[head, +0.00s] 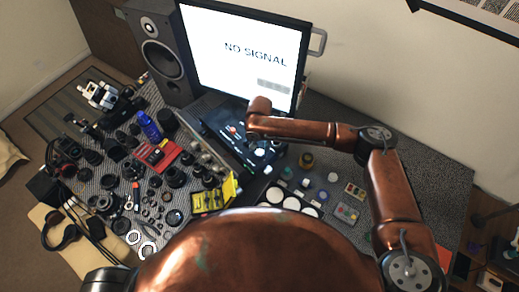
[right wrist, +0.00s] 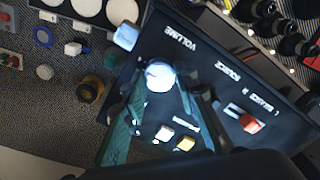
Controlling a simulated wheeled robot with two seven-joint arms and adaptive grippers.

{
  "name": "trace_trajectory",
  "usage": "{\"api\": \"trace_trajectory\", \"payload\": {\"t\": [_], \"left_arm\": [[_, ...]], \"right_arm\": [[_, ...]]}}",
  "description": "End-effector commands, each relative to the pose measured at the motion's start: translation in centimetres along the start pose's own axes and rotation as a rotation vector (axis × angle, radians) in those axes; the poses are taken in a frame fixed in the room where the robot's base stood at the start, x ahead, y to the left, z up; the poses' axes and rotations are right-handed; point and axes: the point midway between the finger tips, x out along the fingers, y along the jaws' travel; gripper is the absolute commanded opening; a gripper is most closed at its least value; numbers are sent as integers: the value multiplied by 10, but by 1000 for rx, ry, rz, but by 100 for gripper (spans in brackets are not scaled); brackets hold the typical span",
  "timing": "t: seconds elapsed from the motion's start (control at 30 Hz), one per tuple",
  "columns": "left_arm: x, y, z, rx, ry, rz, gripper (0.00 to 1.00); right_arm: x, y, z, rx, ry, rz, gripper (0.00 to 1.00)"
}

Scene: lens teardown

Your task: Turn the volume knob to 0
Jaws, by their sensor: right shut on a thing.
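The volume knob (right wrist: 160,76) is a round, pale knob on a black panel (right wrist: 215,52), beside the printed word VOLUME in the right wrist view. My right gripper (right wrist: 159,88) is shut on it, with one finger on each side. I cannot read a pointer mark or a 0 on the knob. In the head view the black panel (head: 219,122) lies below the monitor, and my right gripper (head: 251,136) reaches down onto it; the knob is hard to make out there. My left gripper is not in view.
Many small lens parts crowd the table's left.

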Motion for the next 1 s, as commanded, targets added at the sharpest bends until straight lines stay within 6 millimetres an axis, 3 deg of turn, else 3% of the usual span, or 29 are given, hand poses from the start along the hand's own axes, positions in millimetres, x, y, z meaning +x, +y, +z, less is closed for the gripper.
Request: {"api": "trace_trajectory", "payload": {"t": [0.27, 1.0], "left_arm": [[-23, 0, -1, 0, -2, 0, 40], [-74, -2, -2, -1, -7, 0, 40]], "right_arm": [[-4, -1, 2, -165, -6, -1, 3], [-2, 0, 2, -861, -5, -2, 3]]}}
